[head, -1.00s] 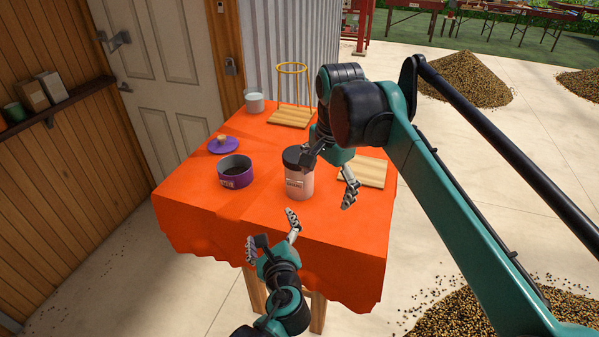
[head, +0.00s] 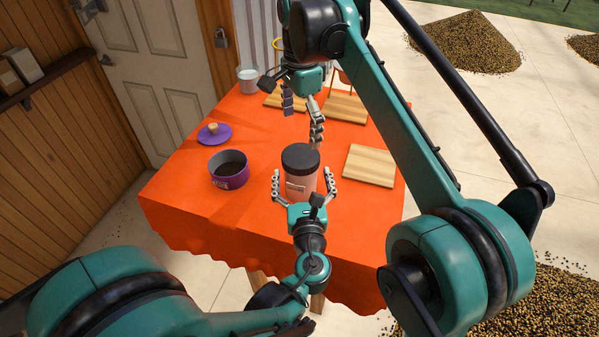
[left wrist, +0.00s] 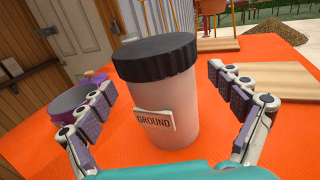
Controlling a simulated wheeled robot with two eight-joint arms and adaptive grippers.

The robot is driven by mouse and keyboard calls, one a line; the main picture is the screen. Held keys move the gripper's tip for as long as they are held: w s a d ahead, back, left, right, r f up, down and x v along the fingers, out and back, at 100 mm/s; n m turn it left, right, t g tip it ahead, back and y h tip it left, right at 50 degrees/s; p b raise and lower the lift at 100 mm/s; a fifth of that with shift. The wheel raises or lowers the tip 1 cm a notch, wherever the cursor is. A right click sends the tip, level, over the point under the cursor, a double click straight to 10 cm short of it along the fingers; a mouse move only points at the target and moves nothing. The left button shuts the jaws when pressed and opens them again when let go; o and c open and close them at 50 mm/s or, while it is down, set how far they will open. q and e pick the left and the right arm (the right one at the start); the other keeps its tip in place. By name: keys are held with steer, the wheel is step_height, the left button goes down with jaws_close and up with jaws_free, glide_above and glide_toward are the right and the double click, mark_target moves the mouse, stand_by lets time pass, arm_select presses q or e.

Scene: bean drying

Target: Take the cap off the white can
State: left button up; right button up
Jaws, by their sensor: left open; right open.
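The white can (head: 300,178) stands upright on the orange table, with its dark cap (head: 300,158) on top. In the left wrist view the can (left wrist: 168,112) fills the middle, with a "GROUND" label on its front, and the cap (left wrist: 155,57) sits on it. My left gripper (head: 304,182) is open, one finger on each side of the can's body; gaps show between the fingers and the can in the left wrist view. My right gripper (head: 302,112) is open and empty, behind and above the can, pointing down.
A purple pot (head: 229,170) stands left of the can, its purple lid (head: 214,134) behind it. A wooden board (head: 369,166) lies to the right. A glass (head: 248,80) and more boards (head: 346,106) are at the back. The table's front left is clear.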

mark_target(301, 155)
arm_select(q)
steer(key=w, duration=0.6)
steer(key=shift+w+a, duration=0.3)
steer(key=shift+w, duration=0.05)
arm_select(e)
steer(key=shift+s, duration=0.2)
arm_select(q)
steer(key=c, duration=1.9)
jaws_close()
arm_select(e)
steer(key=m, duration=0.3)
steer(key=shift+w+m, duration=0.1)
steer(key=shift+m, duration=0.2)
steer(key=shift+f+m, duration=0.1)
steer(key=shift+m, duration=0.3)
steer(key=shift+f, duration=3.9)
